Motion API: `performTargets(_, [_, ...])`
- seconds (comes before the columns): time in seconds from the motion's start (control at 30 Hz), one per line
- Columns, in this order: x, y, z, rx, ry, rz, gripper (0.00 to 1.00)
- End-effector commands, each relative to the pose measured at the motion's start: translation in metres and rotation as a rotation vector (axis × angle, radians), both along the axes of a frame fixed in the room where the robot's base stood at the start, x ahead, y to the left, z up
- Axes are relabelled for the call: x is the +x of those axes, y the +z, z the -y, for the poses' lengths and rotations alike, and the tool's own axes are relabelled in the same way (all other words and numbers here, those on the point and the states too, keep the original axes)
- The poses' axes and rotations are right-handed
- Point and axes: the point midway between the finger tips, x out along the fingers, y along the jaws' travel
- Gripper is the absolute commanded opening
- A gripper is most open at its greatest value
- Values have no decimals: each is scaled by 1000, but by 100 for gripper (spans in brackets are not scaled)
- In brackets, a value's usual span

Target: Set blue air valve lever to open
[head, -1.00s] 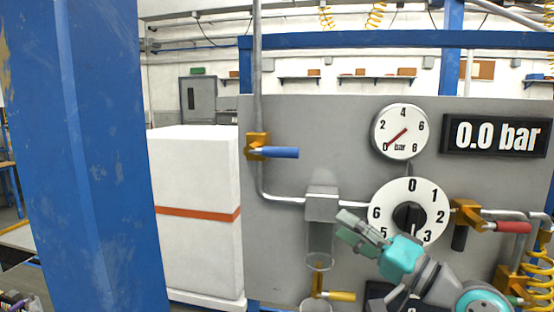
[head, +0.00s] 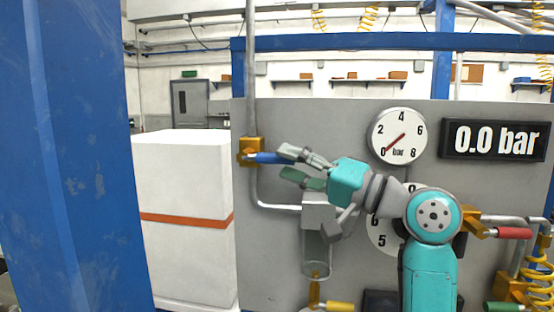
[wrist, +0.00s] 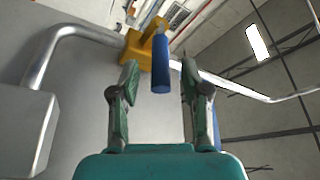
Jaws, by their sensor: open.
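The blue lever (head: 266,158) sticks out to the right from a yellow-orange valve body (head: 250,151) on the pipe at the panel's left edge, lying roughly horizontal, across the upright pipe. My gripper (head: 284,164) reaches left to the lever's free end, with its fingers apart. In the wrist view the blue lever (wrist: 161,72) points into the gap between the open fingers of my gripper (wrist: 158,85), and the valve body (wrist: 138,50) is beyond it. The fingers look apart from the lever. The digital display (head: 495,139) reads 0.0 bar and the gauge (head: 398,136) needle points near 0.
A numbered dial (head: 380,235) is partly hidden behind my arm. A red lever (head: 513,233) is at the right and a yellow lever (head: 340,306) below. A white stack with an orange band (head: 185,217) stands left of the panel. A blue post (head: 70,150) fills the left side.

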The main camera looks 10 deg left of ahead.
Motion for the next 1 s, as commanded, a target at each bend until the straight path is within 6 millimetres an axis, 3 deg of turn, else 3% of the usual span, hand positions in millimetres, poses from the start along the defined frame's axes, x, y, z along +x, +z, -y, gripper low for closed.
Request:
performTargets(0.23, [10, 6, -25, 0, 0, 1, 46])
performTargets(0.6, [12, 7, -30, 0, -1, 1, 46])
performTargets(0.63, [12, 7, -30, 0, -1, 1, 44])
performTargets(0.8, [12, 7, -30, 0, -1, 1, 1])
performTargets(1.0, [12, 7, -30, -1, -2, 1, 0])
